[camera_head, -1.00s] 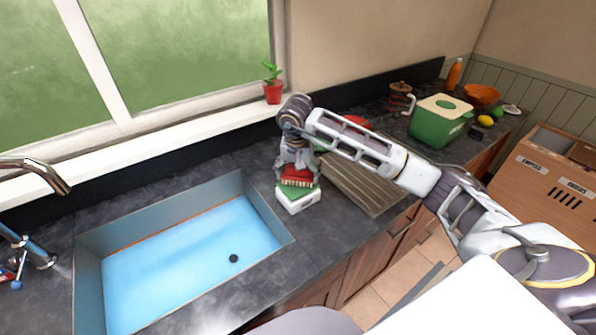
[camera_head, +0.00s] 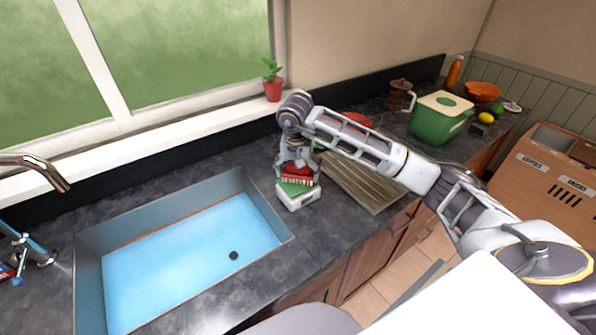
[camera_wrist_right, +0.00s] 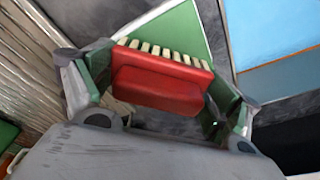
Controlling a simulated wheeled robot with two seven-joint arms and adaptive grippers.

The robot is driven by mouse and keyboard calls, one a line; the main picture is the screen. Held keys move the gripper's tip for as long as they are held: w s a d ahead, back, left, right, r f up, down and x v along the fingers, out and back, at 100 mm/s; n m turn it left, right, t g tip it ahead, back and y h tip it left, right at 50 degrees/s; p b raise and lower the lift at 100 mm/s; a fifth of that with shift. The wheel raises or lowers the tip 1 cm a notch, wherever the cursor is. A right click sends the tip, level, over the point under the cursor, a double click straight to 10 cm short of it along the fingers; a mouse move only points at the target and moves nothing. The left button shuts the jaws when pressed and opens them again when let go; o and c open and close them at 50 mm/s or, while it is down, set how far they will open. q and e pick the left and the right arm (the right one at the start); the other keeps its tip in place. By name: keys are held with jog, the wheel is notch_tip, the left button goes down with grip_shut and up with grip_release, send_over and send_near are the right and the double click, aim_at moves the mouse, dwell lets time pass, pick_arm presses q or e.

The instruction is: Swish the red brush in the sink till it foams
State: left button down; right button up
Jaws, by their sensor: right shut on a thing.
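The red brush (camera_head: 299,171) has pale bristles pointing down. It sits over a white-and-green block (camera_head: 299,194) on the counter, just right of the sink. My right gripper (camera_head: 297,166) comes from above and is shut on the brush; the right wrist view shows the red brush (camera_wrist_right: 160,82) between its two fingers. Whether the bristles touch the block is unclear. The sink (camera_head: 256,199) holds light blue water (camera_head: 190,250) with a flat surface and a dark spot near its right side. My left gripper is not in view.
A ribbed drainboard (camera_head: 362,187) lies right of the brush. A green bin with a white lid (camera_head: 440,118), an orange bowl (camera_head: 483,92) and a bottle stand further right. The faucet (camera_head: 38,165) is at the sink's left; a potted plant (camera_head: 272,82) stands on the sill.

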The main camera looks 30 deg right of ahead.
jog(key=shift+f+b, duration=0.8)
jog(key=shift+f, duration=0.25)
dwell(2.1)
jog(key=shift+f, duration=0.15)
dwell(1.9)
jog(key=shift+r+p, duration=1.45)
jog(key=shift+r, duration=2.2)
jog(key=shift+s+f, duration=0.1)
